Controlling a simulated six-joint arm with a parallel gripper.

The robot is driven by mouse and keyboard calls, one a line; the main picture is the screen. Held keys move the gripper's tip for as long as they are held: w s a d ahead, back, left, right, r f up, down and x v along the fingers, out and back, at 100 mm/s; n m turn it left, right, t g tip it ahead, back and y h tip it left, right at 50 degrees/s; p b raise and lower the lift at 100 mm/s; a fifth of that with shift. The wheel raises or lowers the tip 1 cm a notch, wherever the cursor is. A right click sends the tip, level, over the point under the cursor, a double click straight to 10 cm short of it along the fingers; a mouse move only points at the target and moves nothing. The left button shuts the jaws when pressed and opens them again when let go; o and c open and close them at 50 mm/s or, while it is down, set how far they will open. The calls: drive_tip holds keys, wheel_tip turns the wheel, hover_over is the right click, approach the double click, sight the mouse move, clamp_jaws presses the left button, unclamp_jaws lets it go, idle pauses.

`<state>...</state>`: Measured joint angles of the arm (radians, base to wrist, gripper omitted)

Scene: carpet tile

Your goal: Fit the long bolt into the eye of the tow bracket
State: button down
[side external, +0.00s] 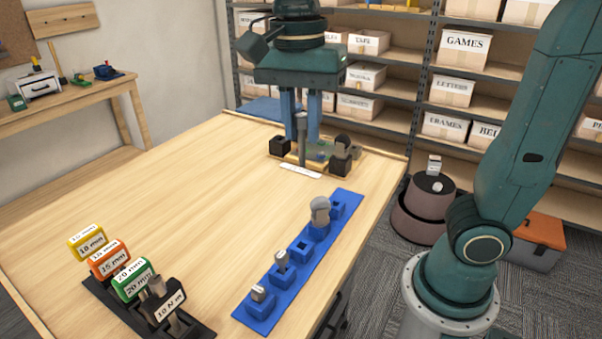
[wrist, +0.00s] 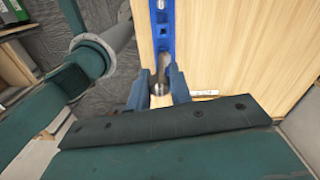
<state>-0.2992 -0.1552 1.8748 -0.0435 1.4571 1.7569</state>
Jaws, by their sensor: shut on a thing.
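My gripper (side external: 302,132) has its blue fingers shut on the long grey bolt (side external: 302,145), held upright at the far end of the table. In the wrist view, the bolt (wrist: 158,89) shows as a round grey end between the fingers (wrist: 159,92). The eye is hidden behind the bolt and fingers. I cannot tell whether the bolt's lower end is inside it.
A white label (side external: 300,171) lies before the fixture. A blue rack (side external: 262,308) along the right edge holds grey parts and has empty sockets. A black rack (side external: 195,330) with coloured size tags (side external: 133,280) stands front left. The table's middle is clear.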

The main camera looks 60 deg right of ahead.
idle(0.3)
drive_tip(key=shift+w+d+f, duration=0.1)
drive_tip(key=shift+w+d, duration=0.3)
drive_tip(key=shift+w, duration=0.05)
drive_tip(key=w+d+f+m, duration=0.2)
drive_tip(key=w+d+m, duration=0.15)
drive_tip(key=d, duration=0.55)
drive_tip(key=w+d+f+m, duration=0.25)
drive_tip(key=w+d, duration=0.25)
drive_tip(key=d, duration=0.4)
drive_tip(key=s+d+f+m, duration=0.1)
drive_tip(key=d+f+m, duration=0.1)
drive_tip(key=d, duration=0.8)
drive_tip(key=s+d+f+m, duration=0.2)
drive_tip(key=d+f+m, duration=0.1)
drive_tip(key=d, duration=0.7)
drive_tip(key=shift+s+d+f+m, duration=0.2)
drive_tip(key=shift+f+m, duration=0.05)
drive_tip(key=shift+m, duration=0.25)
drive_tip(key=shift+f, duration=2.9)
